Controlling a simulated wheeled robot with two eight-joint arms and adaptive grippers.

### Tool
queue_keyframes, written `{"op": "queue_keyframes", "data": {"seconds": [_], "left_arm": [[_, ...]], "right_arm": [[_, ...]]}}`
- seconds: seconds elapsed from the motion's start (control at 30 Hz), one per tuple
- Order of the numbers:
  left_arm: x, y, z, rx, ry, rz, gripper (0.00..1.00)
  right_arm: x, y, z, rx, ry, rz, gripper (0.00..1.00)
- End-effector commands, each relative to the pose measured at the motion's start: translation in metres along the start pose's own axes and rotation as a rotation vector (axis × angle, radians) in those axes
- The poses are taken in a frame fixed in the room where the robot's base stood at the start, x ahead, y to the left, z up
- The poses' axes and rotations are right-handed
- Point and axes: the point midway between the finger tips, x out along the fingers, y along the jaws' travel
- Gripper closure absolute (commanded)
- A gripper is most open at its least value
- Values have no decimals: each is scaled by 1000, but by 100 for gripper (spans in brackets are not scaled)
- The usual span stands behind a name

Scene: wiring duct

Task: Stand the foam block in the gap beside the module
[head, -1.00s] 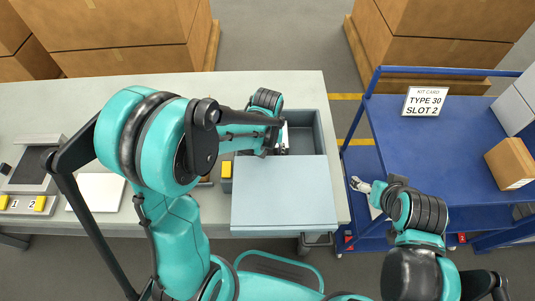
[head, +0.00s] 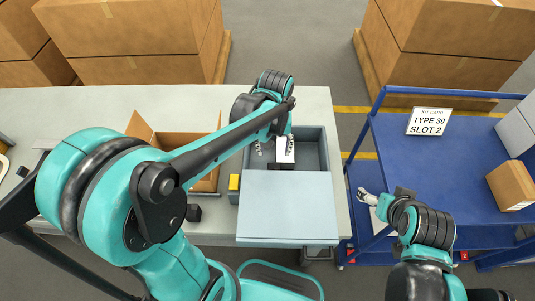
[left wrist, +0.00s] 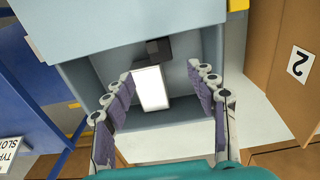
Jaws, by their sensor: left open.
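A white block (head: 285,149) sits in the open part of a grey-blue box (head: 314,148) on the bench. It also shows in the left wrist view (left wrist: 151,89), with a small dark block (left wrist: 159,50) at its end. I cannot tell which of these is the foam block and which the module. My left gripper (head: 274,150) is open over the box. In the left wrist view its fingers (left wrist: 159,71) stand on both sides of the white block, apart from it. My right gripper (head: 367,197) is near the blue cart; its jaw state is unclear.
A flat lid (head: 287,207) covers the box's near part. An open cardboard box (head: 205,179) stands to the left, and a yellow-marked piece (head: 234,182) sits between them. The blue cart (head: 440,155) carries a kit card (head: 429,122) reading "TYPE 30 SLOT 2" and a carton (head: 511,185).

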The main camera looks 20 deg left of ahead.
Motion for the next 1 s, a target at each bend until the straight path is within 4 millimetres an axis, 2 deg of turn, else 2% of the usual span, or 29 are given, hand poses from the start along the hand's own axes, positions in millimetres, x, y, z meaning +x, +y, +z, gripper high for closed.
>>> {"op": "queue_keyframes", "data": {"seconds": [0.23,0.4,0.63,1.0], "left_arm": [[-36,-28,31,85,189,58,42],[-53,-50,58,168,374,84,42],[-58,-67,80,244,554,84,42],[-58,-71,84,265,603,80,42]], "right_arm": [[0,0,0,0,0,0,18],[0,0,0,0,0,0,18],[0,0,0,0,0,0,18],[0,0,0,0,0,0,18]]}}
